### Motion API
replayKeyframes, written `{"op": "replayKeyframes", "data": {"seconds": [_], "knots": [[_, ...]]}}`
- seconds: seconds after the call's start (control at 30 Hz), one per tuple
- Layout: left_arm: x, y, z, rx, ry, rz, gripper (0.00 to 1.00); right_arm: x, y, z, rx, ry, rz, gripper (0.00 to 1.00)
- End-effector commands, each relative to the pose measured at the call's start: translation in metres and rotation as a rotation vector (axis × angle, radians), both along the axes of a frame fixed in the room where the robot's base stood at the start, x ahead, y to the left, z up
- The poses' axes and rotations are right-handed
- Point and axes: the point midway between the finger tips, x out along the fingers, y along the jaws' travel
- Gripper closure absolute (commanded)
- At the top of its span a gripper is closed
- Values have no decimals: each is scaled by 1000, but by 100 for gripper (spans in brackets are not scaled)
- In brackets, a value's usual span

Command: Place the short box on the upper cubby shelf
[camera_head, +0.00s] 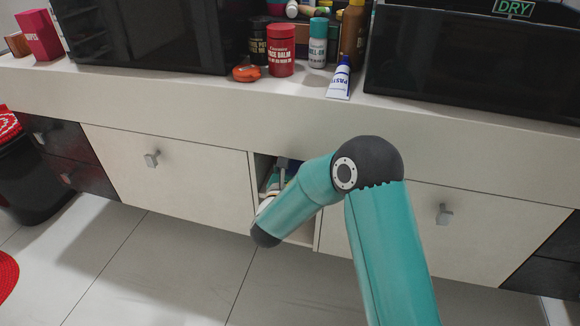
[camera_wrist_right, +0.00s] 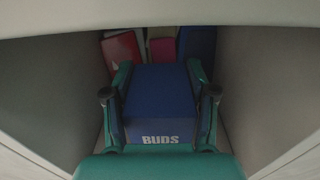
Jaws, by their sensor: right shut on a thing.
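A dark blue box (camera_wrist_right: 160,100) marked "BUDS" sits between the two fingers of my right gripper (camera_wrist_right: 160,95) in the right wrist view. The gripper is shut on it, inside the cubby (camera_wrist_right: 255,85) between two side walls. In the head view my right arm reaches into the narrow cubby (camera_head: 264,172) between the drawers, and my forearm hides most of the opening and the box. My left gripper is in neither view.
A red item (camera_wrist_right: 121,48), a pink item (camera_wrist_right: 161,50) and a blue item (camera_wrist_right: 197,45) stand at the cubby's back. Drawers with knobs flank the cubby.

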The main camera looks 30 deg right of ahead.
Motion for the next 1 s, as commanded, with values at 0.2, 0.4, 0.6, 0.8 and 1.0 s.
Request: {"op": "replayKeyframes", "data": {"seconds": [0.2, 0.4, 0.6, 0.8, 1.0], "knots": [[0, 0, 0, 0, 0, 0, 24, 0, 0, 0, 0, 0, 0, 32], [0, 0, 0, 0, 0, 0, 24, 0, 0, 0, 0, 0, 0, 19], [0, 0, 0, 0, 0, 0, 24, 0, 1, 0, 0, 0, 1, 19], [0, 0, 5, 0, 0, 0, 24, -8, 12, 1, 2, 3, 3, 19], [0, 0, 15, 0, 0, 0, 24, -31, 40, 2, 0, 4, 6, 19]]}}
